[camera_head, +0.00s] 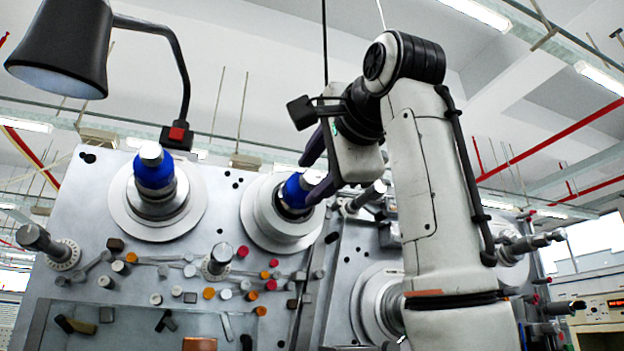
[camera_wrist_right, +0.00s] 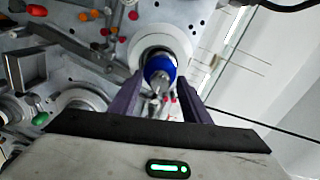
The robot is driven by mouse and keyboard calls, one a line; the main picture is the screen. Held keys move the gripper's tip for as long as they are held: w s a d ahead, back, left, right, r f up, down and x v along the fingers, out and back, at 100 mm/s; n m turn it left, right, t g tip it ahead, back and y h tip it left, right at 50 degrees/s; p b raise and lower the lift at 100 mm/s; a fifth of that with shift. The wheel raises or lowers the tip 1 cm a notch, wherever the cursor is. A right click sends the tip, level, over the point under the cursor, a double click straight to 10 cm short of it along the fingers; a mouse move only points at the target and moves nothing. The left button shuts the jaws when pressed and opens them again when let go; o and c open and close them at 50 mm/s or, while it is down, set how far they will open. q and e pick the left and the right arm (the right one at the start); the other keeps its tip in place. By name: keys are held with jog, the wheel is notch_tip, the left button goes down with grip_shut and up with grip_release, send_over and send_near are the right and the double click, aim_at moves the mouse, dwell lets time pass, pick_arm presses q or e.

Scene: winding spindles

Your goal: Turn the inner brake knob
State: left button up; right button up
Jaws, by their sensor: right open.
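A blue knob (camera_head: 295,190) with a silver end sticks out of a large pale disc (camera_head: 262,225) on the upright machine panel. My right gripper (camera_head: 308,178) is at this knob with its dark purple fingers open, one on either side. In the right wrist view, the blue knob (camera_wrist_right: 160,68) lies between the two fingers (camera_wrist_right: 161,82), with gaps showing beside it. I cannot tell whether a finger touches it. A second, similar blue knob (camera_head: 154,172) sits on the disc to the left, with no gripper near it. My left gripper is not in view.
A black lamp (camera_head: 65,45) hangs at the upper left on a curved arm. The grey panel (camera_head: 95,190) carries several small coloured knobs, rollers and a silver post (camera_head: 218,260) below the discs. My right arm covers part of the panel's right side.

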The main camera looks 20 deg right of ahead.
jog(key=s+b, duration=0.2)
jog(key=s, duration=0.7)
jog(key=shift+s+d, duration=0.15)
